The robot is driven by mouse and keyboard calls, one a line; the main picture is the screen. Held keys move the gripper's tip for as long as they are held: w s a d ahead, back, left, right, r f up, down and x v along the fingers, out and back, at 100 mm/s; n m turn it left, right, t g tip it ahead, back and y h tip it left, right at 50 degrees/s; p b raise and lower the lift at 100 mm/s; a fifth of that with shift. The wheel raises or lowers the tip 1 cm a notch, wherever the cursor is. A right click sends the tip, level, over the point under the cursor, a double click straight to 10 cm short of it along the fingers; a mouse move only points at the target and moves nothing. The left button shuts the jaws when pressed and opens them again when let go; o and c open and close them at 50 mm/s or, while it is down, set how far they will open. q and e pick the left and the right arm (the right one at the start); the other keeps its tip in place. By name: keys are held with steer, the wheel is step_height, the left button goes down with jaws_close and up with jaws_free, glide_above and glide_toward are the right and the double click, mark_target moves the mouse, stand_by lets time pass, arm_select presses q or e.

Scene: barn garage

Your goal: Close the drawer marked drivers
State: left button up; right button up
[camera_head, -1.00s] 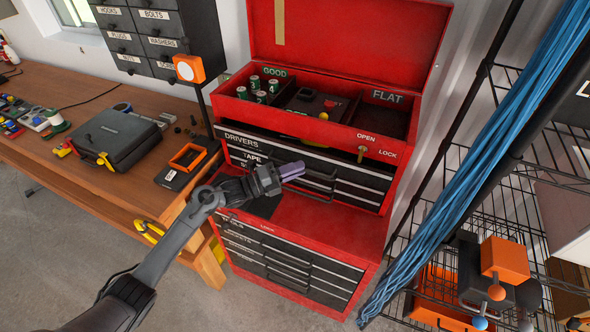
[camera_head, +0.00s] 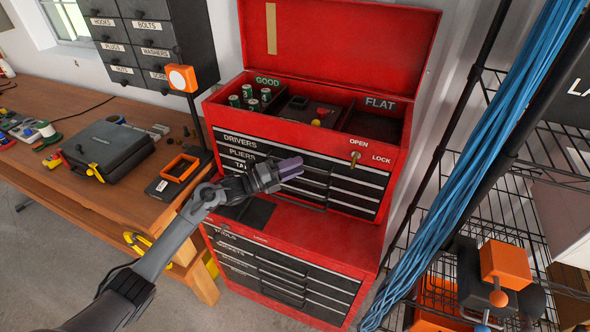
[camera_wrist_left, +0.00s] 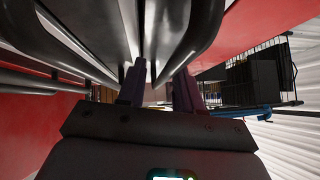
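The drawer marked DRIVERS (camera_head: 262,148) is the top drawer of the red tool chest (camera_head: 305,128). Its black front looks flush, or nearly flush, with the drawers below, marked PLIERS and TAPE. My left gripper (camera_head: 290,168) is at the drawer fronts, over the long handles, and hides part of them. In the left wrist view its two purple fingers (camera_wrist_left: 160,90) stand apart with a narrow gap and nothing clearly held. Dark handle bars (camera_wrist_left: 196,38) lie close ahead of the fingertips; I cannot tell if they touch. My right gripper is not in view.
The chest's lid is up, with green cans (camera_head: 251,98) in its top tray. A lower red cabinet (camera_head: 330,240) juts out beneath. The wooden workbench (camera_head: 125,205) is at left, with a black case (camera_head: 105,150). A wire rack (camera_head: 500,200) and blue cables (camera_head: 480,165) stand at right.

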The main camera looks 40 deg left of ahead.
arm_select(q)
steer(key=shift+s, duration=0.15)
steer(key=v, duration=1)
steer(key=shift+s+a+b, duration=0.2)
steer(key=shift+s+b, duration=0.05)
steer(key=shift+b, duration=0.15)
